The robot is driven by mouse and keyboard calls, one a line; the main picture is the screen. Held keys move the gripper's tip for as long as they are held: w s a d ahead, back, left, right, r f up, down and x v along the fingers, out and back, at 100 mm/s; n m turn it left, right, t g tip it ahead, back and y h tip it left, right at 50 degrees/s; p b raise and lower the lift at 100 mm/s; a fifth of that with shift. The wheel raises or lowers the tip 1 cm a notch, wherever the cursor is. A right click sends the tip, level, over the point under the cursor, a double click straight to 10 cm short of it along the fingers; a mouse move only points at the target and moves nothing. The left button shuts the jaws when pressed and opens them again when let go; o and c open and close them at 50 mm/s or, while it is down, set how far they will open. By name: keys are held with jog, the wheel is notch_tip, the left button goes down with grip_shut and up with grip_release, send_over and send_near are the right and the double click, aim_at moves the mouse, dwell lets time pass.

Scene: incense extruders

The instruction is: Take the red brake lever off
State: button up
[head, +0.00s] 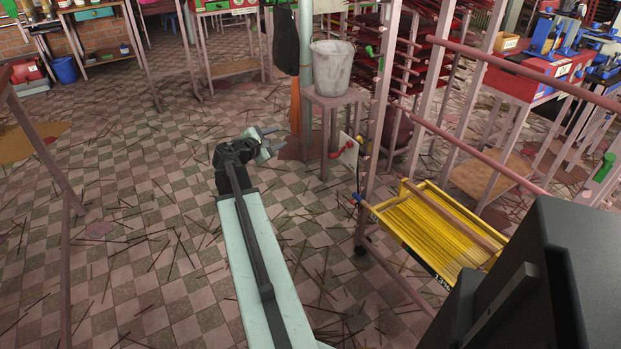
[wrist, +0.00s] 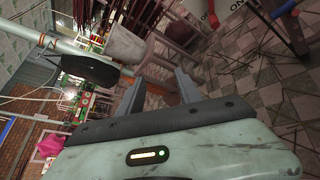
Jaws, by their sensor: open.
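The red brake lever (head: 343,150) is on a small white plate (head: 350,153) at the side of the pink rack frame, right of centre in the head view.
A grey bucket (head: 332,67) stands on a pink stool (head: 333,98) just beyond my gripper. The pink rack post (head: 382,90) stands right of the lever. A yellow tray of sticks (head: 432,232) juts out below right. The tiled floor at left is open, with scattered sticks.

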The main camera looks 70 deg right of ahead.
aim_at(331, 157)
jog(key=s+d+f+g+b, duration=0.1)
jog(key=s+d+f+b, duration=0.1)
jog(key=s+f, duration=0.1)
jog(key=s+d+f+m+g+b, duration=0.1)
jog(key=s+d+f+b, duration=0.1)
jog(key=s+f, duration=0.2)
jog(key=s+d+f+m+b, duration=0.1)
jog(key=s+d+f+b, duration=0.2)
jog(key=s, duration=0.3)
jog(key=shift+f+g+y, duration=0.15)
jog(key=shift+g+y, duration=0.15)
jog(key=shift+g, duration=0.1)
jog(key=shift+s, duration=0.2)
jog(key=shift+r, duration=0.2)
jog(key=b+x, duration=0.1)
jog(key=x, duration=0.6)
jog(key=shift+s+d+f+b, duration=0.1)
jog(key=shift+d+f+b, duration=0.05)
jog(key=shift+d+b, duration=0.25)
grip_shut()
jog(key=shift+a, duration=0.1)
jog(key=shift+s, duration=0.1)
